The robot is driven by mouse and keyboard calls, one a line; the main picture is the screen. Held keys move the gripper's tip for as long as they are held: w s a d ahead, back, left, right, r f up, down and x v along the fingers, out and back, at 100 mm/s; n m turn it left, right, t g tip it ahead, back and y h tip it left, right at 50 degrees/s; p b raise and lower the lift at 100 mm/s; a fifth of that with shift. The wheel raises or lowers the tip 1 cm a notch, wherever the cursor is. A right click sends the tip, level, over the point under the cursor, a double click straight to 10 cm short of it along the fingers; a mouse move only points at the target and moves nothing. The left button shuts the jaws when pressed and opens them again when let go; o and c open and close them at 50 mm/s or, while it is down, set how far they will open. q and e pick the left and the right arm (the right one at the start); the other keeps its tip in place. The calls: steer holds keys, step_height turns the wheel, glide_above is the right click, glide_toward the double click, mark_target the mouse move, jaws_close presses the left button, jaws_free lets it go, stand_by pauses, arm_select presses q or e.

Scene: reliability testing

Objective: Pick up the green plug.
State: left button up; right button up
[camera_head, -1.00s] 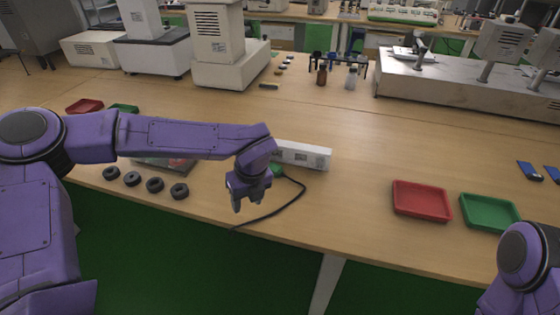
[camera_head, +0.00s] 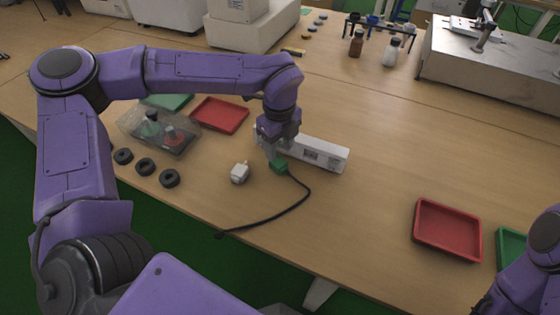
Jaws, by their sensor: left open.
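The green plug (camera_head: 279,167) sits at the front side of a white power strip (camera_head: 318,153), with its black cord (camera_head: 297,206) curving forward over the table. I cannot tell whether it is seated in a socket. My left gripper (camera_head: 270,150) points down just above and behind the plug, its fingers close to it. It is open, and its far finger is partly hidden against the strip. Of my right arm only a purple link shows at the lower right; its gripper is out of view.
A white adapter (camera_head: 239,173) and several black rings (camera_head: 146,167) lie left of the plug. A clear box (camera_head: 160,132), a red tray (camera_head: 220,115) and a green tray (camera_head: 168,101) stand behind. Another red tray (camera_head: 447,229) is at right. The table between is clear.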

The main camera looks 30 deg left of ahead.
mark_target(279, 162)
arm_select(q)
steer(key=f, duration=0.6)
steer(key=shift+w+a+p, duration=0.1)
steer(key=shift+a+p, duration=0.1)
steer(key=shift+p, duration=0.2)
steer(key=c, duration=0.9)
steer(key=shift+r, duration=0.5)
steer(key=s+r, duration=0.4)
steer(key=s+r+b, duration=0.1)
steer(key=s+r, duration=0.3)
steer(key=s, duration=0.1)
steer(key=s+r, duration=0.4)
steer(key=s, duration=0.1)
steer(key=shift+a+b, duration=0.3)
steer(key=shift+a, duration=0.05)
